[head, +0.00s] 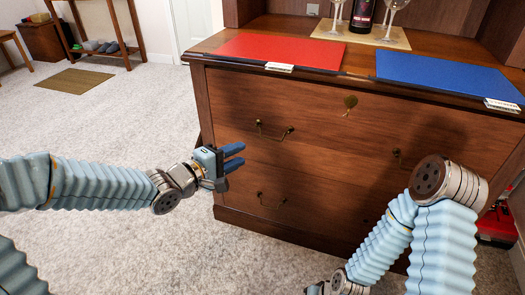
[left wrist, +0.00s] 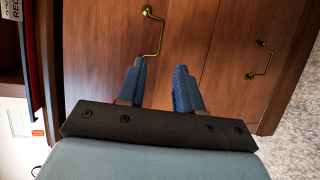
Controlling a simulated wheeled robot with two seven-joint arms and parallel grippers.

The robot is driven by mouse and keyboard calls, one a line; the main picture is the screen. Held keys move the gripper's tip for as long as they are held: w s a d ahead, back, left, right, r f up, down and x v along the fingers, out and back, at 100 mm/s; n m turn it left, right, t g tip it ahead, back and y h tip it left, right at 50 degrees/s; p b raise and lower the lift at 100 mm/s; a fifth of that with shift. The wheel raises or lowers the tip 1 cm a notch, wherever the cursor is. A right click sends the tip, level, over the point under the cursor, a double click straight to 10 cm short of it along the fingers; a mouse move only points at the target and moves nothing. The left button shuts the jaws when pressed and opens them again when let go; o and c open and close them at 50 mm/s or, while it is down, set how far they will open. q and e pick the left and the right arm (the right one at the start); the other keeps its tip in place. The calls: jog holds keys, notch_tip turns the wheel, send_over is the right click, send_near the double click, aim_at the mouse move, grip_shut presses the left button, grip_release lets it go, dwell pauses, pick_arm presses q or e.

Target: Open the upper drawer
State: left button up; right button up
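The upper drawer (head: 312,105) is a wide brown wooden front, shut flush in the hutch. It has a brass left handle (head: 274,131), a right handle (head: 398,156) partly behind my right arm, and a key in its middle. My left gripper (head: 238,156) is open and empty, just left of and below the left handle, pointing toward the hutch. In the left wrist view, its two blue fingers (left wrist: 160,70) are apart, and the upper drawer's left handle (left wrist: 152,32) lies ahead of them, not touched. My right gripper (head: 314,289) is mostly cut off at the bottom edge.
The lower drawer (head: 320,210) has its own brass handle (head: 270,203). A red mat (head: 282,50) and a blue mat (head: 450,77) lie on the hutch top, with glasses and a bottle behind. A red toolbox (head: 497,226) stands at right. Carpet left of the hutch is free.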

aim_at(270, 140)
pick_arm(q)
jog(key=b+x, duration=0.2)
jog(key=x, duration=0.9)
jog(key=shift+w+d+f+b, duration=0.1)
jog(key=shift+w+d+b, duration=0.1)
jog(key=shift+b, duration=0.1)
